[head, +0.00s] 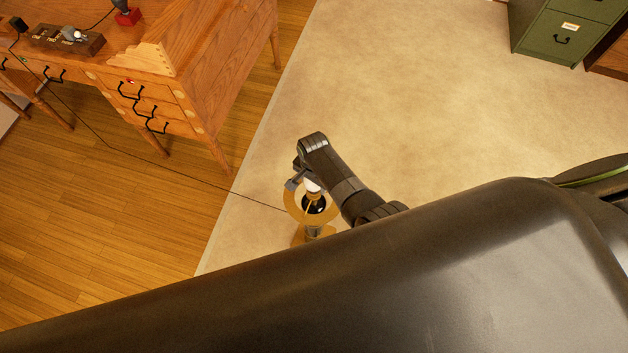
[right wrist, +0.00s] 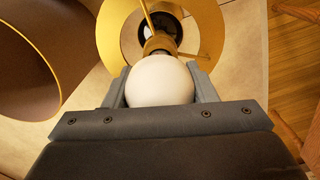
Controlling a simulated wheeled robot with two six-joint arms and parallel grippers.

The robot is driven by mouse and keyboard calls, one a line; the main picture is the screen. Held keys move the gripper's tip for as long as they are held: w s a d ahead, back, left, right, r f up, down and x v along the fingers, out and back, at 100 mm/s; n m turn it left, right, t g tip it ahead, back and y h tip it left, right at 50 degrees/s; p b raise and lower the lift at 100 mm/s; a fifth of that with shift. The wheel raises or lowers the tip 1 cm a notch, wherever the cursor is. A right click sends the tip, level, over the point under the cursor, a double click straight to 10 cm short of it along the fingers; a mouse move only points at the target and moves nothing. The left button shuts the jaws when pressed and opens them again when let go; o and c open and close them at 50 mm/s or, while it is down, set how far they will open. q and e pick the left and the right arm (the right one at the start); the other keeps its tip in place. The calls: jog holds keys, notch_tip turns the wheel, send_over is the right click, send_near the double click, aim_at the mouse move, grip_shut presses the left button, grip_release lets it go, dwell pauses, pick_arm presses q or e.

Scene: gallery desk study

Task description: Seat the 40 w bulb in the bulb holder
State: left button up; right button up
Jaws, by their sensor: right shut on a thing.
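A white round bulb (right wrist: 160,83) with a gold-coloured base sits between the fingers of my right gripper (head: 303,184), which is shut on it. It also shows as a small white shape in the head view (head: 312,187). The bulb holder (right wrist: 170,22) is a dark socket inside a gold ring frame, just beyond the bulb's base. In the head view the gold ring (head: 291,205) stands below my gripper. I cannot tell whether the base touches the socket. My left gripper is out of view.
A wooden desk (head: 225,85) stands at upper left, with a dark block (head: 50,36) holding small items on top. A thin cord runs from the desk towards the holder. A brown-gold shade (right wrist: 40,65) is close by at left. A green cabinet (head: 560,30) stands far right.

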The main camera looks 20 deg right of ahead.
jog(key=shift+f, duration=0.2)
jog(key=o, duration=0.9)
jog(key=shift+r, duration=0.55)
notch_tip(320, 180, up, 16)
jog(key=shift+r+p, duration=0.2)
jog(key=shift+p, duration=0.8)
